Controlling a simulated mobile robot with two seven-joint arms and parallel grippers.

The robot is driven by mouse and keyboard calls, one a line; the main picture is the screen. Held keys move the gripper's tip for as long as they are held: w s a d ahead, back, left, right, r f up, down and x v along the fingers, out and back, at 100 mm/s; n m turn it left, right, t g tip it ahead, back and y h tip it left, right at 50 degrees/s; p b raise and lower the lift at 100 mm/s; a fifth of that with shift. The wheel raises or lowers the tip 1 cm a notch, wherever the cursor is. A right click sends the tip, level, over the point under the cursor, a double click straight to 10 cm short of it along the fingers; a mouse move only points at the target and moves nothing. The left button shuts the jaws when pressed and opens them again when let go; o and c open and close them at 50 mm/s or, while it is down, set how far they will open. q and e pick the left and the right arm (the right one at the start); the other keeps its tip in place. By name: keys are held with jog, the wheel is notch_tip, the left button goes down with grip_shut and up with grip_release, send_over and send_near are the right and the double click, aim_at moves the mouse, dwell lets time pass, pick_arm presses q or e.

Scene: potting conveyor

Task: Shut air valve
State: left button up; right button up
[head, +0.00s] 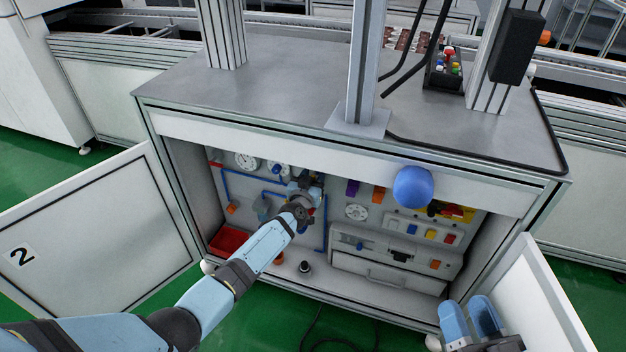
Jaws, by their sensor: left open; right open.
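My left gripper (306,188) reaches into the open cabinet, close to the back panel beside blue pipes (257,181). Its jaws are open, but its fingertips are small and partly lost against the fittings. I cannot clearly pick out the air valve; the gripper and wrist cover part of the panel here. A small red part (215,164) sits at the upper left end of the piping; I cannot tell whether it is a valve handle. My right gripper (471,317) is open and empty at the lower right, outside the cabinet, near the right door.
The left door (90,235), marked 2, and the right door (545,300) stand open. Gauges (246,161), a red bin (229,241) and a drawer (385,273) are inside the cabinet. A beam (300,145) crosses above the opening. A black cable (335,341) lies on the green floor.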

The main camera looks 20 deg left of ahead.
pick_arm(q)
jog(key=shift+c, duration=0.2)
grip_shut()
